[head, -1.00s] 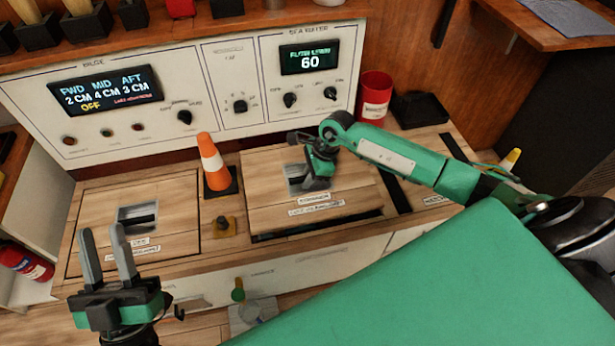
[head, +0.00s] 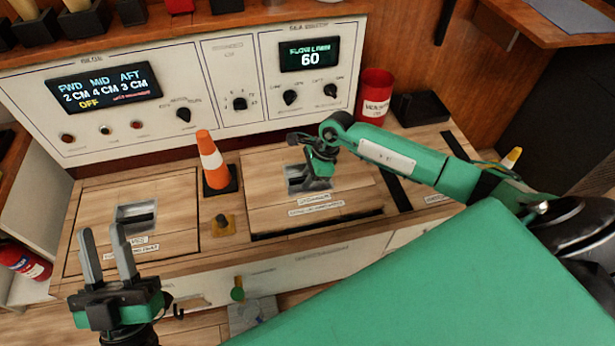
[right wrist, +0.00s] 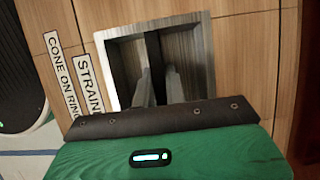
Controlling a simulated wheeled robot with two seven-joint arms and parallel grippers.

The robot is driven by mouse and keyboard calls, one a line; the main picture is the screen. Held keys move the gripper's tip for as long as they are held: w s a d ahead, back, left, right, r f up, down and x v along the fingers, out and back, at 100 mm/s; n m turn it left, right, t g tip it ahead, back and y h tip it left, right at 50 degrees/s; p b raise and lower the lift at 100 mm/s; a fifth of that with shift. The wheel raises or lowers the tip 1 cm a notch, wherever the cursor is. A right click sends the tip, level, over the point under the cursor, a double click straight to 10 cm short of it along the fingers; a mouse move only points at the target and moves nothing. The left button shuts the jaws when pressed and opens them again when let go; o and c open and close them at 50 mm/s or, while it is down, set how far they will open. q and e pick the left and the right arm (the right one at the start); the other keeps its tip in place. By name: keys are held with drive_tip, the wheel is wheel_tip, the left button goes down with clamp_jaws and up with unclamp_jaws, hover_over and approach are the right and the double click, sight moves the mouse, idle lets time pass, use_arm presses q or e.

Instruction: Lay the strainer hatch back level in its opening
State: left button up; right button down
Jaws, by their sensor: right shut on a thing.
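The strainer hatch (head: 265,185) is a wooden panel in the middle of the counter, with labels and a square metal recess (head: 291,171). A thin dark line shows along its front edge; I cannot tell whether it is fully level. My right gripper (head: 314,182) reaches into the recess and is shut on the hatch's handle. In the right wrist view, its fingers (right wrist: 156,88) stand at the dark handle bar (right wrist: 154,58) inside the recess; the grip itself is partly hidden by the gripper body. My left gripper (head: 106,245) is open and empty at lower left.
Another hatch (head: 97,205) lies at left. A red cup (head: 375,95) and black tray (head: 419,108) stand behind at right.

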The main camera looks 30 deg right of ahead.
drive_tip(key=shift+w+f+b, duration=0.1)
drive_tip(key=shift+f+b, duration=1.15)
drive_tip(key=shift+f, duration=0.4)
drive_tip(key=c, duration=1.4)
unclamp_jaws()
drive_tip(key=shift+o, duration=0.2)
drive_tip(key=shift+f, duration=0.1)
drive_tip(key=p+v, duration=0.3)
drive_tip(key=v, duration=1.1)
